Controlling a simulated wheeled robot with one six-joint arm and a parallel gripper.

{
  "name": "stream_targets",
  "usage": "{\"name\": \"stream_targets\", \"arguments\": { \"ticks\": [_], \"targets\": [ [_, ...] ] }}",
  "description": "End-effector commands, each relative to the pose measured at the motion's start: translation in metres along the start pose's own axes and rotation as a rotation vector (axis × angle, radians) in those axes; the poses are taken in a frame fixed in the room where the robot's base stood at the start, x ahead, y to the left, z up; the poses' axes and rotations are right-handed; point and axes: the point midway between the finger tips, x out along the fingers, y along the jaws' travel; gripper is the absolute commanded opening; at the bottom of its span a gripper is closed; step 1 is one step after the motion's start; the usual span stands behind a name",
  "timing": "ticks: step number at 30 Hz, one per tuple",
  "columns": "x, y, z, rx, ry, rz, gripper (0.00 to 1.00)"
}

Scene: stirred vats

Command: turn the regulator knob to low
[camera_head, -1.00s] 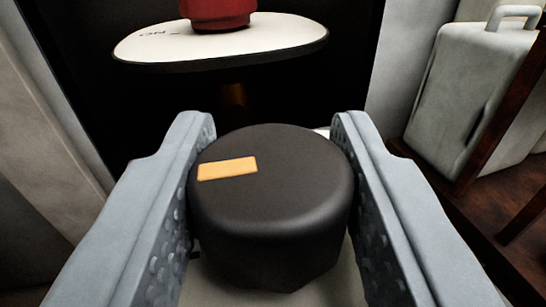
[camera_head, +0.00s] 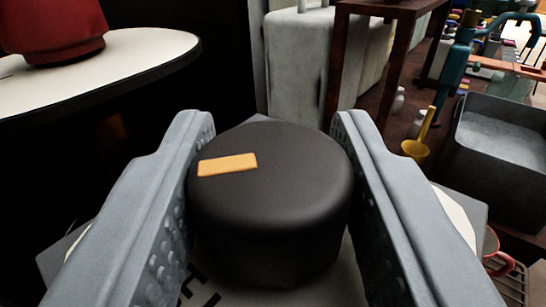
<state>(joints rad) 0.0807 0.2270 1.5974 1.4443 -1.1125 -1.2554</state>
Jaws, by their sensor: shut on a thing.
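The regulator knob (camera_head: 270,205) is a thick round black knob with an orange marker (camera_head: 228,165) on the left part of its top. My gripper (camera_head: 271,125) is shut on the knob, with one grey finger pressed against each side of it. A pale plate (camera_head: 335,290) with dark letters lies under the knob. Only part of the lettering shows at the lower left, so the low mark cannot be read.
A red object (camera_head: 50,28) stands on a white rounded plate (camera_head: 120,55) at the upper left. A pale case (camera_head: 298,65) and a brown wooden frame (camera_head: 405,60) stand behind. On the right are a yellow scoop (camera_head: 420,140), a dark grey bin (camera_head: 505,150) and a red cup (camera_head: 492,245).

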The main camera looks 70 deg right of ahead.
Motion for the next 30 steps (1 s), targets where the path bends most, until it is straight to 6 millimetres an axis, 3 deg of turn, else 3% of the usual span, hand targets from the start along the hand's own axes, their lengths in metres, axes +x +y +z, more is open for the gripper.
{"name": "stream_targets", "arguments": {
  "ticks": [18, 30],
  "targets": [
    [0.0005, -0.0014, 0.0002, 0.002, 0.020, 0.573, 0.14],
    [0.0003, 0.0002, -0.0007, 0.003, 0.029, 0.818, 0.14]
  ]
}}
